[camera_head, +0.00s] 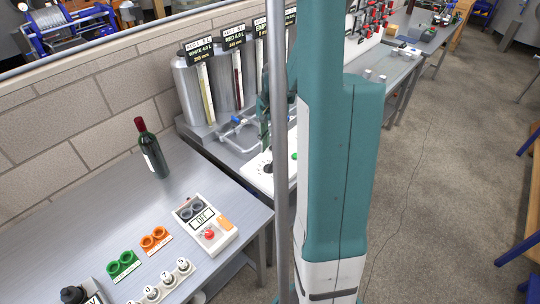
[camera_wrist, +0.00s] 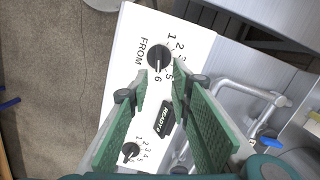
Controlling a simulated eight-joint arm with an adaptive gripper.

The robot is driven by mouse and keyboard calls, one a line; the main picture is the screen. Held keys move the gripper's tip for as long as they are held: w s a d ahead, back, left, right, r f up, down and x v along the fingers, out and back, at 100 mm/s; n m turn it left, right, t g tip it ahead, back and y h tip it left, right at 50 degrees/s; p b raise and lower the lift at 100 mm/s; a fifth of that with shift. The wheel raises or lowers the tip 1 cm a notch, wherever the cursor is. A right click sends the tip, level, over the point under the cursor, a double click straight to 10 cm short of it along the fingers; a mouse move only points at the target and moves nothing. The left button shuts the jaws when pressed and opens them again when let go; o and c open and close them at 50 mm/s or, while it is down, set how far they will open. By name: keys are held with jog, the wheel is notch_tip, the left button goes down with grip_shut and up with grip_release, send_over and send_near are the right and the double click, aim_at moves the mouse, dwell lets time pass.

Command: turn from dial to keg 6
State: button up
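The FROM dial (camera_wrist: 158,57) is a black round knob on a white panel (camera_wrist: 128,40), near the top of the wrist view. Numbers run around its right side, with 6 just below it. A white mark on the knob appears to point down toward the 6. My gripper (camera_wrist: 160,80) is open, its green fingers spread either side of the 6, just below the knob. I cannot tell whether either fingertip touches the knob. A second, smaller-looking dial (camera_wrist: 131,150) lies lower on the panel. In the head view my arm hides much of the panel (camera_head: 260,180).
A READY label (camera_wrist: 166,116) sits between the dials. Pipework with a blue handle (camera_wrist: 265,143) runs right of the panel. Steel kegs (camera_head: 190,90) stand behind. A wine bottle (camera_head: 152,150) and a switch box (camera_head: 206,224) stand on the left table.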

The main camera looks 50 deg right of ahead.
aim_at(270, 163)
jog(key=shift+s+a+f+t+h+p, duration=0.15)
jog(key=shift+s+a+t+h+p, duration=0.25)
jog(key=shift+a+h+p, duration=0.55)
jog(key=shift+d+y, duration=0.2)
jog(key=shift+y, duration=0.15)
jog(key=shift+f, duration=0.2)
jog(key=shift+f, duration=3.75)
grip_shut()
